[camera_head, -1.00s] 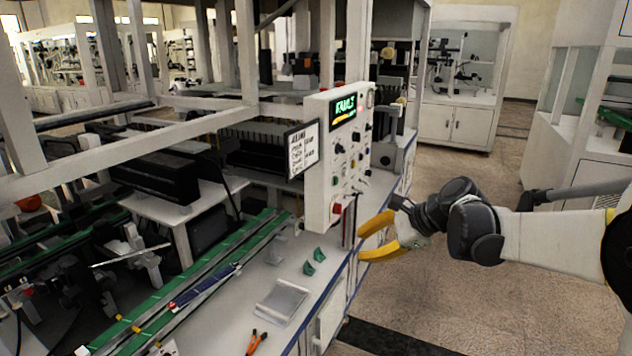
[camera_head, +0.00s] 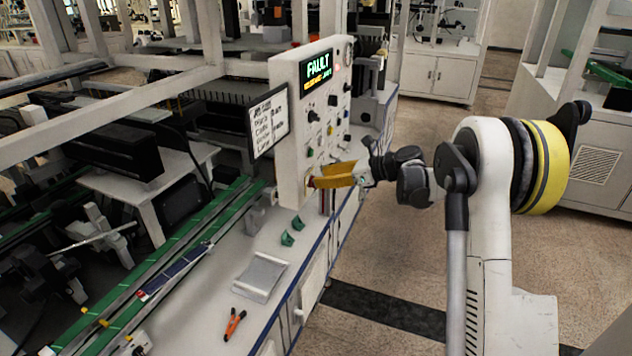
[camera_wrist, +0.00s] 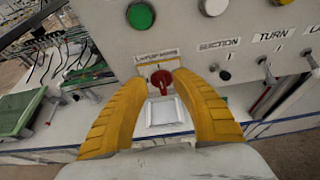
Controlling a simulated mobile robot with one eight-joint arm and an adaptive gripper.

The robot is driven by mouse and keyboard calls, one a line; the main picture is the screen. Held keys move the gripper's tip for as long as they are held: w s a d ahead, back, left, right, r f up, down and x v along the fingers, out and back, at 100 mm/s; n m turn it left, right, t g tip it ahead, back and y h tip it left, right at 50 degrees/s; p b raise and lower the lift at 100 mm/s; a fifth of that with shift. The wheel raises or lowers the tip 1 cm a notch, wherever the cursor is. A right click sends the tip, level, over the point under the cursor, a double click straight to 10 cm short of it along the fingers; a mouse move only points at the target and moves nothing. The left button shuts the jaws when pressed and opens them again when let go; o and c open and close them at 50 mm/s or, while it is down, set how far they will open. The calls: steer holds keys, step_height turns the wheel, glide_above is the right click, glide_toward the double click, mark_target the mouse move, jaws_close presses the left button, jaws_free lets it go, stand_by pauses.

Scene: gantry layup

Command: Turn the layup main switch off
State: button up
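The layup main switch is a red rotary knob (camera_wrist: 160,79) on a yellow plate, low on the white control panel (camera_head: 291,128). In the wrist view its red handle looks roughly upright, and a small label above it is only partly readable. My gripper (camera_wrist: 159,84) has its two yellow fingers apart, one on each side of the knob, with visible gaps. In the head view my gripper (camera_head: 322,180) is at the panel's lower front, and its fingers mostly hide the knob. I cannot tell exactly how far the fingertips are from the panel.
The panel display (camera_head: 317,67) reads FAULT. A green button (camera_wrist: 140,15) and a white button (camera_wrist: 213,6) sit above the knob; labelled toggles, including SUCTION (camera_wrist: 221,73), are to the right. A clear tray (camera_head: 262,276) and orange-handled pliers (camera_head: 234,323) lie on the bench below.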

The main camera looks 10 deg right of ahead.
steer(key=shift+x, duration=1.25)
jaws_close()
